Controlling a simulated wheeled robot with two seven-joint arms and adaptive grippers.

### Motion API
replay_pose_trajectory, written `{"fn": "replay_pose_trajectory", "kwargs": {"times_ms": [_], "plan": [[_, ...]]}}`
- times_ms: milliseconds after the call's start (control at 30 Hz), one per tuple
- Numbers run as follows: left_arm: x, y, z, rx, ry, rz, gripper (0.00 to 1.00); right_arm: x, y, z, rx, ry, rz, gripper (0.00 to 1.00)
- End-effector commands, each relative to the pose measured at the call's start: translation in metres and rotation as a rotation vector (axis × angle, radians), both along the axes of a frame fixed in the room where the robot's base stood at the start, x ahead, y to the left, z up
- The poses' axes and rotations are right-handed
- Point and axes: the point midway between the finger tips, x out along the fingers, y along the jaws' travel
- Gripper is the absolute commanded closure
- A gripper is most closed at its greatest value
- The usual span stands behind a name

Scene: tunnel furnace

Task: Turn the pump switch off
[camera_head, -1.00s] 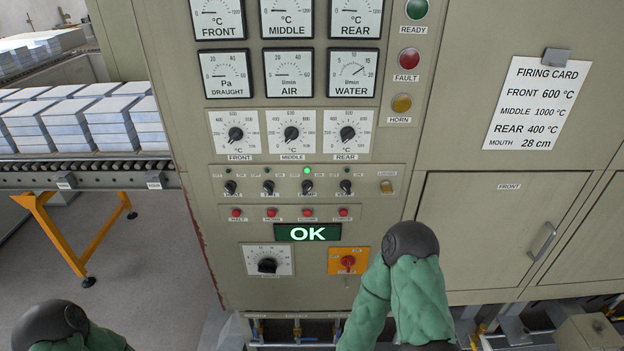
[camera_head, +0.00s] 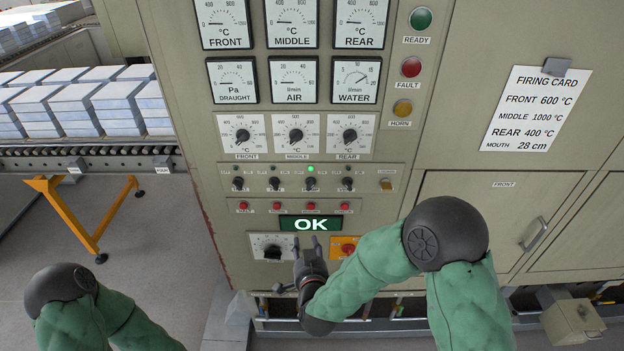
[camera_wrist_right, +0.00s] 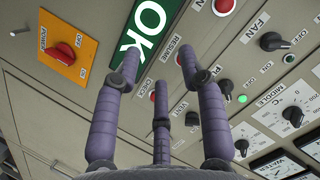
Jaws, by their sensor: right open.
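The pump switch appears to be the third black knob (camera_head: 311,184) in the row of switches on the furnace panel, under the one lit green lamp (camera_head: 311,169). Its label is too small to read in the head view. In the right wrist view this knob (camera_wrist_right: 226,86) is beside the lit green lamp (camera_wrist_right: 243,99), between the FAN knob (camera_wrist_right: 270,41) and another knob. My right gripper (camera_head: 312,241) is open and empty below the OK display, fingers pointing up; its spread fingers also show in the right wrist view (camera_wrist_right: 157,62). It is apart from the switch. My left gripper is out of view.
A row of red buttons (camera_head: 311,206) and the green OK display (camera_head: 310,224) lie between the gripper and the switches. A red rotary switch on an orange plate (camera_head: 347,249) and a black dial (camera_head: 272,252) flank the gripper. A roller conveyor (camera_head: 110,163) stands left.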

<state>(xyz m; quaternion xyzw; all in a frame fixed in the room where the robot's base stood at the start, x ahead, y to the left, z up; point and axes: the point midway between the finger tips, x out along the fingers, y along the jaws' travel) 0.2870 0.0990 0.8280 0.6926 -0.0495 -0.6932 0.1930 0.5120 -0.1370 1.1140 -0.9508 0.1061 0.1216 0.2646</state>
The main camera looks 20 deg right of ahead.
Motion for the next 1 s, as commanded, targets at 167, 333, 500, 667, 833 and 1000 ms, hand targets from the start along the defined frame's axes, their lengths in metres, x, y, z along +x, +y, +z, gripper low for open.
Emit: {"fn": "replay_pose_trajectory", "kwargs": {"times_ms": [167, 333, 500, 667, 833, 1000], "plan": [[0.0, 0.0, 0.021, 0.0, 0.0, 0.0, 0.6, -0.004, -0.007, 0.087, 0.016, -0.21, -0.097, 0.59], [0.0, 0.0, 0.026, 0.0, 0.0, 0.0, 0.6, -0.009, -0.012, 0.117, 0.024, -0.294, -0.142, 0.59], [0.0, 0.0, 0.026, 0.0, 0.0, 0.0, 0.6, 0.0, -0.016, 0.12, 0.026, -0.306, -0.152, 0.59], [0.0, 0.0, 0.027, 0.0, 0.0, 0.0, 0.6, 0.024, -0.023, 0.119, 0.026, -0.304, -0.153, 0.59], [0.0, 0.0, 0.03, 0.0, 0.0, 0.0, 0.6, 0.053, -0.031, 0.12, 0.025, -0.304, -0.151, 0.59], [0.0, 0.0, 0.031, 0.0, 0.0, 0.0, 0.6, 0.077, -0.038, 0.12, 0.024, -0.304, -0.151, 0.59]]}}
